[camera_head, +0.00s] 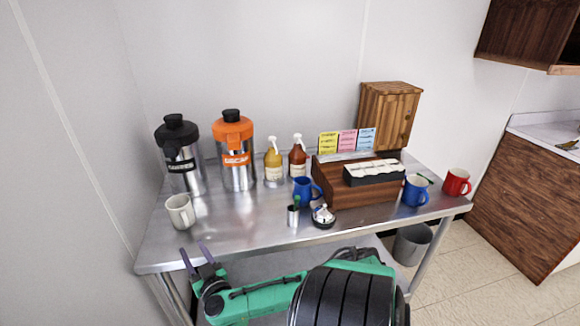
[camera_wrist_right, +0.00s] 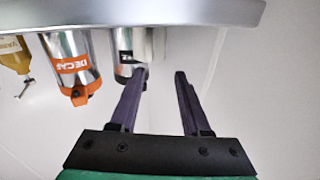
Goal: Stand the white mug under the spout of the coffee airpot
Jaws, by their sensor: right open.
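The white mug (camera_head: 178,209) stands upright on the steel table, in front of the black-topped airpot (camera_head: 184,170). I take this for the coffee airpot; its label is too small to read surely. It is partly cut off in the right wrist view (camera_wrist_right: 123,70). The spout's exact position over the mug is hard to tell. My right gripper (camera_head: 194,251) is open and empty at the table's front left edge, nearer than the mug. Its spread fingers (camera_wrist_right: 160,76) point towards the airpot in the right wrist view. My left gripper is not in view.
An orange-topped DECAF airpot (camera_head: 238,168) stands right of the black one. Syrup bottles (camera_head: 273,165), a blue mug (camera_head: 303,188), a small metal cup (camera_head: 293,215) and a wooden organizer (camera_head: 340,188) are farther right. The table (camera_head: 225,230) is bare right of the white mug.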

